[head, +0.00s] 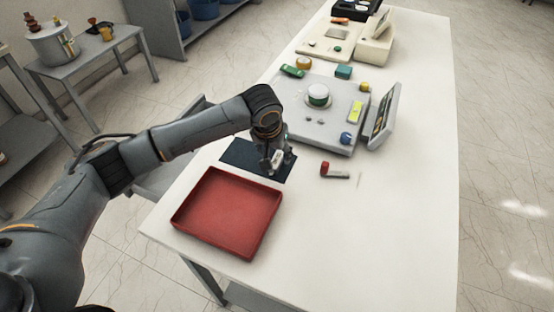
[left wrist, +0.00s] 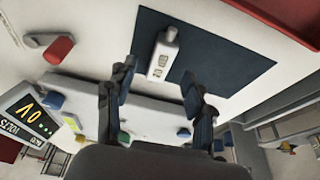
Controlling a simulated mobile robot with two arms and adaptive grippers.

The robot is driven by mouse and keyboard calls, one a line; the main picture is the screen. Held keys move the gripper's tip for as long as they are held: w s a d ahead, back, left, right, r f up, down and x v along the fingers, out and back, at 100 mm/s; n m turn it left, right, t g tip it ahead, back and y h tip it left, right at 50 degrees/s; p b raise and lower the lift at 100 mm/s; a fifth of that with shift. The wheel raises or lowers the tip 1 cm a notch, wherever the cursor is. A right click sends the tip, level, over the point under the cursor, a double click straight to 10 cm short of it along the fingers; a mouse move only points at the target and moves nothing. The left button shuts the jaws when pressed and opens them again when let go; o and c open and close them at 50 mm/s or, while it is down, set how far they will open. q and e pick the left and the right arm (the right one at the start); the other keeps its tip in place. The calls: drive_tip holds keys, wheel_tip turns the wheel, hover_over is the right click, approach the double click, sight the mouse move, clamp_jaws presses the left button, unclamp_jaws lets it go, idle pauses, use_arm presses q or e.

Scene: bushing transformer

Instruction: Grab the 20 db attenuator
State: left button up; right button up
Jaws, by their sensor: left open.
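A small white and grey block with a narrower end and dark label marks, which looks like the attenuator (left wrist: 162,58), lies on the dark blue mat (left wrist: 228,77) in the left wrist view. I cannot read its label. My left gripper (head: 274,165) is over the mat (head: 233,153) in the head view. In the left wrist view the left gripper (left wrist: 157,76) has its two fingers spread apart, with the block ahead of the gap between them. Whether the fingers touch it cannot be told. My right gripper is not in view.
A red tray (head: 225,215) sits at the table's near left. A red-ended grey piece (head: 335,171) lies right of the mat. A grey instrument (head: 320,110) with a tilted display (head: 382,118) and several small coloured parts stands behind. The table's right side is clear.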

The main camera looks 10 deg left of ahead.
sight(276, 159)
use_arm(q)
drive_tip(key=shift+p+x, duration=0.3)
drive_tip(key=shift+x, duration=1.6)
drive_tip(key=shift+a, duration=0.1)
clamp_jaws()
drive_tip(key=shift+w+r, duration=0.1)
drive_tip(key=shift+r, duration=0.1)
